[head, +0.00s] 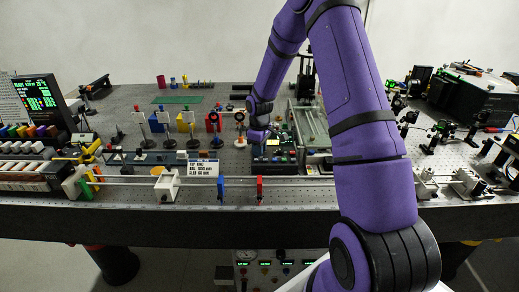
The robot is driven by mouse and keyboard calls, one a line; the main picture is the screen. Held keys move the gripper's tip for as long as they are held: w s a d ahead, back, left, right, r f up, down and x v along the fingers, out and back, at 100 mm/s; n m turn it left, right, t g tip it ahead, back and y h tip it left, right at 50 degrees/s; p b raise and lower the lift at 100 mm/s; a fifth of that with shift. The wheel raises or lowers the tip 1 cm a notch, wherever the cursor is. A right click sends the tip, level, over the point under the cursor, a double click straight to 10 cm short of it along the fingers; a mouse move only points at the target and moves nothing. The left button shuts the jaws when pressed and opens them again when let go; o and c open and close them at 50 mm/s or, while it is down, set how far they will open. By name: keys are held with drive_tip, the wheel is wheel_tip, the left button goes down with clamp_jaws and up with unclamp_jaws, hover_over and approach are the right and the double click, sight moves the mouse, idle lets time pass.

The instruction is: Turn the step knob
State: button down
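My purple arm reaches over the bench, and its end, with my gripper (271,132), is low near the middle. The gripper is small and partly hidden by my wrist, so I cannot tell whether its fingers are open or shut. I cannot tell whether the gripper touches anything.
Optics on posts (140,119) stand left of my gripper. A glass-topped tray (312,124) is to its right.

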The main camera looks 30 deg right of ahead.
drive_tip(key=shift+m, duration=0.4)
drive_tip(key=m, duration=0.3)
drive_tip(key=shift+m, duration=2.4)
drive_tip(key=c, duration=1.3)
unclamp_jaws()
wheel_tip(320, 180, up, 11)
drive_tip(key=shift+f, duration=0.1)
